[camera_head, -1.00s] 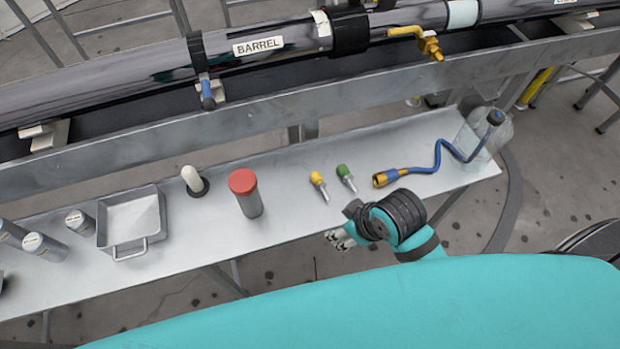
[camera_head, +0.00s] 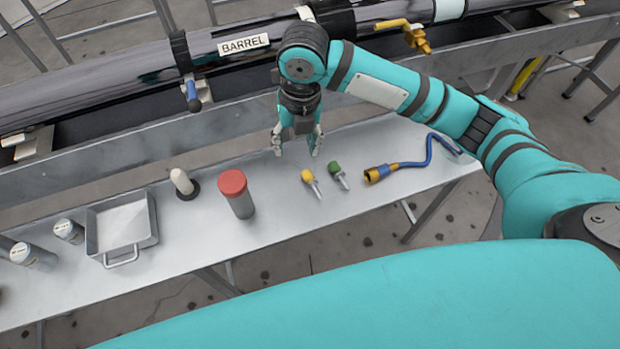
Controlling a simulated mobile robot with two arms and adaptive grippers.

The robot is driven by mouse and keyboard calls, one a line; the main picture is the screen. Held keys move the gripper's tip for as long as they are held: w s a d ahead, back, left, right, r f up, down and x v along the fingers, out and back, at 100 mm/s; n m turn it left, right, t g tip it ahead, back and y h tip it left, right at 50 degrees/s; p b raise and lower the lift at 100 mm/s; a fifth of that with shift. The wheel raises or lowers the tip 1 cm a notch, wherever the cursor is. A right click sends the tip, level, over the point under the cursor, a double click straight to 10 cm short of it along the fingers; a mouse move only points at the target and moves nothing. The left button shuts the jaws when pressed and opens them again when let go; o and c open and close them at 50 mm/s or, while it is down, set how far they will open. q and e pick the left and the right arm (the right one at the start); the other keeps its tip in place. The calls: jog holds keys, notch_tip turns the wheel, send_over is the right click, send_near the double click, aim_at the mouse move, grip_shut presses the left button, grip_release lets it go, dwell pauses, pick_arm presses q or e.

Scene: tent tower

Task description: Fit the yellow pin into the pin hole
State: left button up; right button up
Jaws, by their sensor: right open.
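The yellow pin (camera_head: 311,182), with a yellow head and a short metal shank, lies on the metal bench (camera_head: 270,222). A similar green pin (camera_head: 337,174) lies just to its right. My right gripper (camera_head: 297,150) is open and empty, fingers pointing down, above the bench just behind and left of the yellow pin, touching neither pin. The pin hole cannot be made out; the barrel (camera_head: 110,90) runs along the back and my right arm covers part of it. My left gripper is not in view.
A red-capped cylinder (camera_head: 237,195), a white-topped peg (camera_head: 183,183), a tray (camera_head: 121,222) and grey cans (camera_head: 68,230) stand left on the bench. A blue hose with a brass end (camera_head: 376,174) lies right of the pins. A yellow valve handle (camera_head: 416,38) sits on the barrel.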

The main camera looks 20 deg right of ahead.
jog(key=w+d+r+n+h, duration=0.1)
jog(key=w+d+r+n, duration=0.1)
jog(key=d+r+n, duration=0.1)
send_over(308, 171)
notch_tip(308, 171, down, 11)
jog(key=shift+f, duration=0.1)
jog(key=f, duration=0.6)
jog(key=shift+w+a+f, duration=0.2)
jog(key=shift+a, duration=0.05)
grip_shut()
